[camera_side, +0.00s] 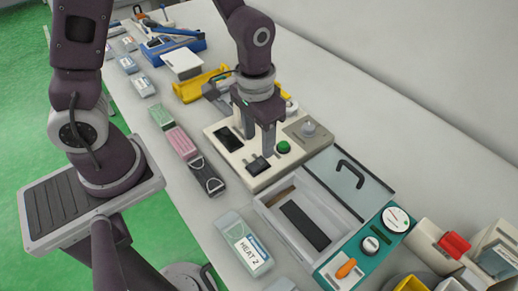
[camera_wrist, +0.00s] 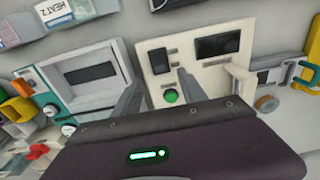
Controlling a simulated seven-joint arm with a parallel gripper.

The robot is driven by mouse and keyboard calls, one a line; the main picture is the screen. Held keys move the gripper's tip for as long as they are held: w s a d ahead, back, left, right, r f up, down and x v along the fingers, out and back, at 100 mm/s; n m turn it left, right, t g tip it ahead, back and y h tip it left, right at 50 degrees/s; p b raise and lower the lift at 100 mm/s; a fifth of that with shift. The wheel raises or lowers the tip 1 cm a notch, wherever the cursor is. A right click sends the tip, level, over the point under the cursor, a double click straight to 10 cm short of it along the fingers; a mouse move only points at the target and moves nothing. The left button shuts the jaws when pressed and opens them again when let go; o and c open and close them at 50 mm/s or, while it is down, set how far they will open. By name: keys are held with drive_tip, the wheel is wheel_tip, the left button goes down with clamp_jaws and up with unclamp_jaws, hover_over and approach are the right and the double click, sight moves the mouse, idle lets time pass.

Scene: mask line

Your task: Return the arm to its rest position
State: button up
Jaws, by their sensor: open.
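My gripper (camera_side: 258,145) points down over the cream machine with a dark screen and a green button. Its two fingers are apart with nothing visible between them. In the side view the fingertips appear just above the machine's top; I cannot tell whether they touch it. In the wrist view, grey fingers show in front of the cream machine (camera_wrist: 205,75), with the green button (camera_wrist: 171,96) between them. My arm reaches in over the bench from the back.
A shallow tray (camera_side: 265,205) with a raised clear lid and a teal panel (camera_side: 335,270) stand to the right. A HEAT 2 box (camera_side: 244,243) and pink (camera_side: 181,142) and black (camera_side: 206,176) cases line the front. A yellow holder (camera_side: 190,90) stands behind. Floor beyond the bench is green.

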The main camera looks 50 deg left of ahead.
drive_tip(key=shift+r, duration=0.45)
drive_tip(key=s+a+r+t, duration=0.2)
drive_tip(key=s+r, duration=0.4)
drive_tip(key=r, duration=0.2)
drive_tip(key=s+a+r+t, duration=0.3)
drive_tip(key=s+r, duration=0.4)
drive_tip(key=r, duration=0.2)
drive_tip(key=shift+r, duration=0.3)
